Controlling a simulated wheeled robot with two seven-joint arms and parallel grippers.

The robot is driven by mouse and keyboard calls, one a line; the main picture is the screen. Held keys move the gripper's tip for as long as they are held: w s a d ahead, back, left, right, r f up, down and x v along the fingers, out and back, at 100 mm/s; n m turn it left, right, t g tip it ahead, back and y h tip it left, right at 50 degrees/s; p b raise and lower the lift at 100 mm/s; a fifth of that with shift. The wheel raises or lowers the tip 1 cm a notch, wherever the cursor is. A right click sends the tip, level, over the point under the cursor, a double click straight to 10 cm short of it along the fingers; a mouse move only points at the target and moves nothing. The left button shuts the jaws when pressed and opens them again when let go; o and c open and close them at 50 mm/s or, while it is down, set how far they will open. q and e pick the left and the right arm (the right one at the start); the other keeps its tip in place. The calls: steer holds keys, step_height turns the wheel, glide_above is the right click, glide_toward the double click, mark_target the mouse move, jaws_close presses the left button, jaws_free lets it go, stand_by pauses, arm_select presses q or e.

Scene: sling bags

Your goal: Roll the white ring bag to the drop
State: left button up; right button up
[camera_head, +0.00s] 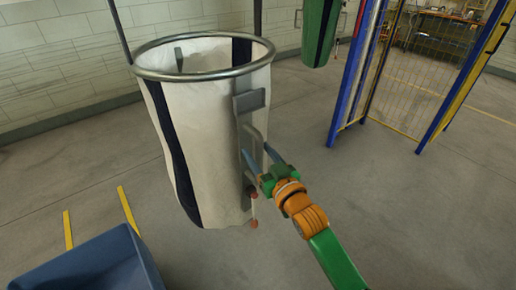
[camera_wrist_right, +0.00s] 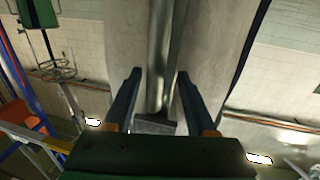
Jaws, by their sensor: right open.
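The white ring bag (camera_head: 215,140) hangs at the left centre of the head view, from two dark straps. It has a round metal ring at its open top and dark vertical stripes. A grey handle (camera_head: 257,135) stands on its side facing my right arm. My right gripper (camera_head: 258,153) is open at this handle. In the wrist view the bag's pale cloth (camera_wrist_right: 125,35) fills the top middle, and the grey handle bar (camera_wrist_right: 161,55) runs between the two spread fingers of the right gripper (camera_wrist_right: 158,76). Whether either finger touches the bar I cannot tell. My left gripper is out of view.
A blue bin (camera_head: 90,265) stands at the lower left, near yellow floor marks (camera_head: 127,208). A green bag (camera_head: 320,32) hangs at the back. A blue and yellow frame with mesh (camera_head: 400,75) stands at the right. The floor between is clear.

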steer(key=shift+w+d+f, duration=0.1)
steer(key=shift+w+f, duration=0.05)
steer(key=shift+w, duration=0.55)
steer(key=shift+s, duration=0.15)
steer(key=shift+c, duration=1.2)
jaws_close()
